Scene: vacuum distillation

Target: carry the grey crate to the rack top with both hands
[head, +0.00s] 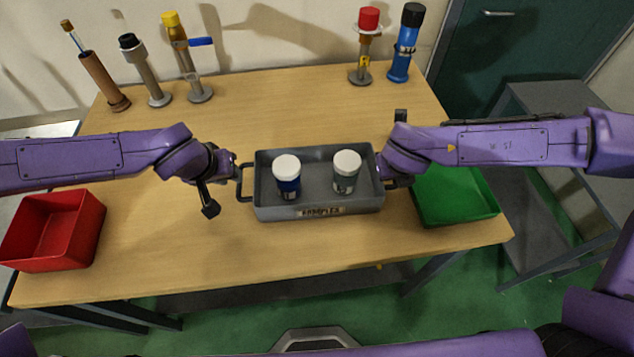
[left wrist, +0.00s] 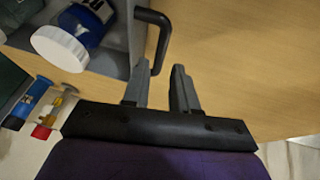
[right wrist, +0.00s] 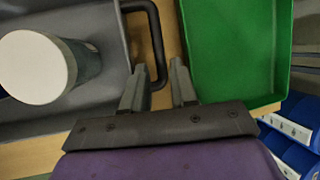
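The grey crate (head: 320,208) sits on the wooden table with a dark loop handle at each end. A blue jar (head: 288,185) and a grey jar (head: 345,182), both white-capped, stand upright in it. My left gripper (left wrist: 159,68) is open at the left handle (left wrist: 158,35), whose near end lies between the fingers. My right gripper (right wrist: 158,66) is open, with the right handle (right wrist: 156,40) reaching between its fingers. In the head view the right handle is mostly hidden by my right gripper. A grey rack (head: 570,100) with a flat top stands right of the table.
A red bin (head: 55,230) is at the table's left and a green tray (head: 455,195) at its right, close to my right gripper. Several bottles and tubes on stands line the back edge, including a blue bottle (head: 403,55). The table (head: 270,110) behind the crate is clear.

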